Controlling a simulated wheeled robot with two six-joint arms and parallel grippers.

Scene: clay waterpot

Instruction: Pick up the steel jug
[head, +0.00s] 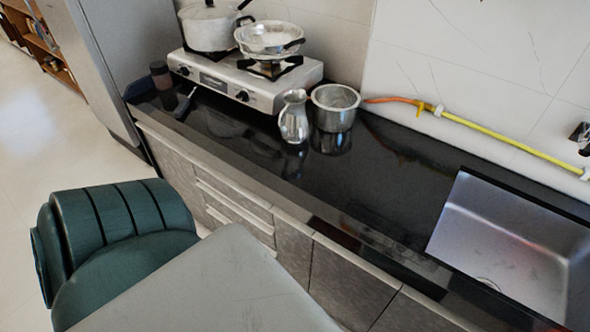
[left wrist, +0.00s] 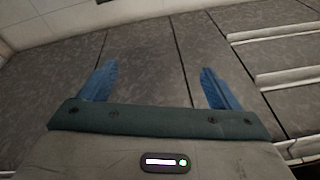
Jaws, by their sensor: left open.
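The steel jug (head: 294,117) stands upright on the black counter (head: 330,185) in the head view, just in front of the stove and touching or close to a steel pot on its right. It is shiny, with a narrow neck. In the left wrist view my left gripper (left wrist: 158,88) is open, its two blue fingers wide apart with nothing between them. It faces grey cabinet fronts, and the jug is not in that view. Neither gripper shows in the head view, so the right gripper is out of sight.
A steel pot (head: 335,107) stands right of the jug. A gas stove (head: 247,88) behind carries a lidded pot (head: 211,27) and a pan (head: 269,38). A yellow hose (head: 480,132) runs along the wall. A sink (head: 515,245) is at right. The counter between jug and sink is clear.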

